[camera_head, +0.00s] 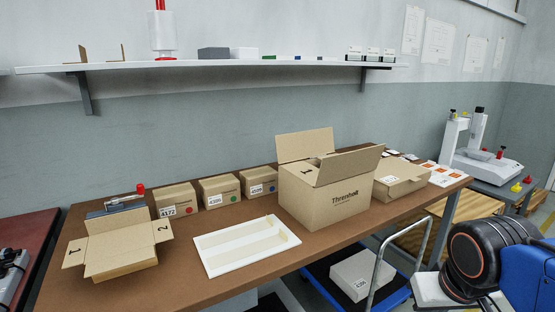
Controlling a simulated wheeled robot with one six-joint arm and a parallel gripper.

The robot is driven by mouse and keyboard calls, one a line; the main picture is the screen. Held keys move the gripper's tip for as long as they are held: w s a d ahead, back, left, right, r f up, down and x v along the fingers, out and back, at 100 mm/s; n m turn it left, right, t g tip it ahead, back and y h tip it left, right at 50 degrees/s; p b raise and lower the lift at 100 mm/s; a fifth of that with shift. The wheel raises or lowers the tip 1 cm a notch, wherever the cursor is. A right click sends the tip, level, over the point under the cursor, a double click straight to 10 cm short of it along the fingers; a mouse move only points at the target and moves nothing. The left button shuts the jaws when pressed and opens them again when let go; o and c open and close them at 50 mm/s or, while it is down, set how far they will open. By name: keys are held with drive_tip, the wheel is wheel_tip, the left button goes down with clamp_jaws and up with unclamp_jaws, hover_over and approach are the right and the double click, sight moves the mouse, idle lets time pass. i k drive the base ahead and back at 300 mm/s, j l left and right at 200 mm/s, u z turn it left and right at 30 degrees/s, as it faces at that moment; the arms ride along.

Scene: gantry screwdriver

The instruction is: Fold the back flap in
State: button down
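A large printed carton (325,203) stands open on the brown table. Its back flap (304,144) stands up and leans outward. Which carton's back flap the task means I cannot tell. My gripper is not in view.
A white tray (213,268) lies between the two cartons. Several small labelled boxes, including one with a red dot (178,200), stand behind it. A lower carton (399,185) sits right of the large one. A blue cart (327,285) is below, and a wall shelf (220,66) above.

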sight(304, 145)
drive_tip(key=j+z, duration=0.25)
drive_tip(key=j, duration=0.8)
drive_tip(key=j+z, duration=0.25)
drive_tip(key=j, duration=0.8)
